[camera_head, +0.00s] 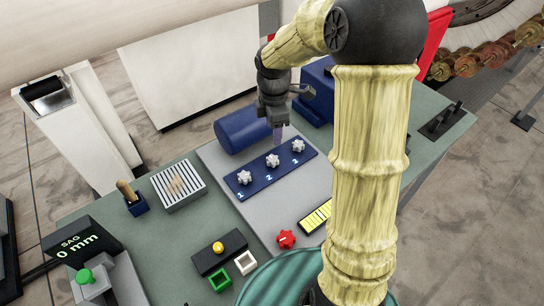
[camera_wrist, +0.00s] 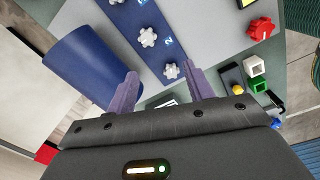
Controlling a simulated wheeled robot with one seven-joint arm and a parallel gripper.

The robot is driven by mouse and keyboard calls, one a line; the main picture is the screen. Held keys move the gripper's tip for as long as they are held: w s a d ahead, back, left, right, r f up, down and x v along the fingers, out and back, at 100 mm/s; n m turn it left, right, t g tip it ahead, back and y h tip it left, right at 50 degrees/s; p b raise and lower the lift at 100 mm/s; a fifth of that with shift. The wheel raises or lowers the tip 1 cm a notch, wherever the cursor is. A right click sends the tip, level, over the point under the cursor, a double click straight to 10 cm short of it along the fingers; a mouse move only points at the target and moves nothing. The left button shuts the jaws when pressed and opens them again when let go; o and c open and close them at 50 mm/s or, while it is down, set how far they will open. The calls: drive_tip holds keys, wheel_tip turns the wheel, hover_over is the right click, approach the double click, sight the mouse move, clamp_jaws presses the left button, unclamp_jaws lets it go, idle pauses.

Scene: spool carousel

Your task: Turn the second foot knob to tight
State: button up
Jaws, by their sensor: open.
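Three white lobed knobs stand in a row on a dark blue strip (camera_head: 258,174), numbered 1 to 3 from left to right. The second knob (camera_head: 272,160) is the middle one; it also shows in the wrist view (camera_wrist: 147,38). Knob 1 (camera_head: 244,177) and knob 3 (camera_head: 298,145) flank it. My gripper (camera_head: 278,135) is open and empty, raised behind the strip near knobs 2 and 3. In the wrist view its purple fingers (camera_wrist: 160,72) are apart, with knob 1 (camera_wrist: 171,71) seen between the tips, not touched. The second knob's turn setting cannot be read.
A blue cylinder (camera_head: 242,129) lies close behind the strip. A red knob (camera_head: 286,239), a yellow-marked gauge (camera_head: 316,216) and a black box with a yellow button (camera_head: 219,251) are in front. A display (camera_head: 82,243) reads "SAG 0 mm". The grey plate (camera_head: 236,156) around the strip is mostly clear.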

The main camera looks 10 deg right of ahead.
sight(273, 158)
drive_tip(key=w+n, duration=0.2)
drive_tip(key=n, duration=0.1)
drive_tip(key=w+n, duration=0.1)
drive_tip(key=shift+w+d+r+n, duration=0.1)
drive_tip(key=shift+w+d+n, duration=0.2)
drive_tip(key=shift+w+n, duration=0.1)
wheel_tip(273, 158, down, 16)
drive_tip(key=p, duration=0.2)
drive_tip(key=shift+s+p, duration=0.15)
drive_tip(key=shift+p, duration=0.15)
drive_tip(key=shift+f, duration=0.75)
drive_tip(key=c, duration=1)
